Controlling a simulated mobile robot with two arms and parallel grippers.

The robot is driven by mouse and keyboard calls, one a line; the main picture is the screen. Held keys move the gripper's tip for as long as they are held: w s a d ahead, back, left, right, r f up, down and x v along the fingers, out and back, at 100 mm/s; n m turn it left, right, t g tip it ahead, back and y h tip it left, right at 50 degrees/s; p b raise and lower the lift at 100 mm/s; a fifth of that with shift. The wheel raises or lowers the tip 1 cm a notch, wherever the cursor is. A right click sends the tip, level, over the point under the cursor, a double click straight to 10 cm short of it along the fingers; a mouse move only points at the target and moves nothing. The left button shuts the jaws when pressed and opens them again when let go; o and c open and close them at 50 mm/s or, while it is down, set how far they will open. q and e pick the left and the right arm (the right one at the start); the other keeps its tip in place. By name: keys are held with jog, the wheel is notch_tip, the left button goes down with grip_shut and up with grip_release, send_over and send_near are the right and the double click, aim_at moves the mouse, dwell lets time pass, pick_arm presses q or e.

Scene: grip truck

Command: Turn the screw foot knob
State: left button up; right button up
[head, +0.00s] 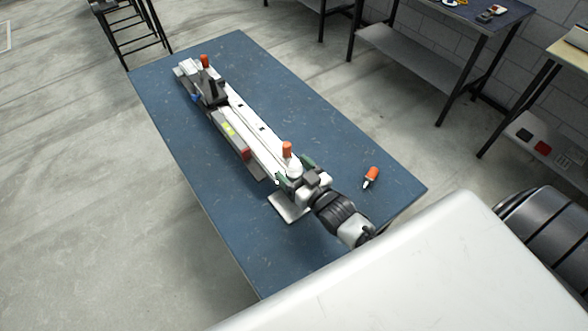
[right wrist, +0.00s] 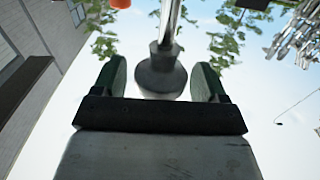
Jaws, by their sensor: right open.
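The grip truck (head: 240,120) is a long white and grey device lying diagonally on a blue table. An orange knob (head: 287,149) stands upright at its near end, above a pale rounded part. My right gripper (head: 294,171), with green finger pads, is at this near end, below the orange knob. In the right wrist view, a grey flared metal foot with a stem (right wrist: 160,78) shows between the open fingers (right wrist: 160,85), with gaps on both sides. Whether it touches them further in is hidden. My left gripper is not in view.
The blue table (head: 190,165) is mostly clear around the truck. A loose orange-capped piece (head: 371,174) lies on it to the right of my gripper. Other tables (head: 425,65) stand behind at the upper right. Open floor lies to the left.

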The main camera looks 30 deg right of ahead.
jog(key=shift+s+d+f, duration=0.1)
jog(key=shift+s, duration=0.45)
jog(key=s+d+b, duration=0.1)
jog(key=s+b, duration=0.1)
jog(key=s, duration=0.7)
jog(key=shift+s+d, duration=0.25)
jog(key=shift+d, duration=0.1)
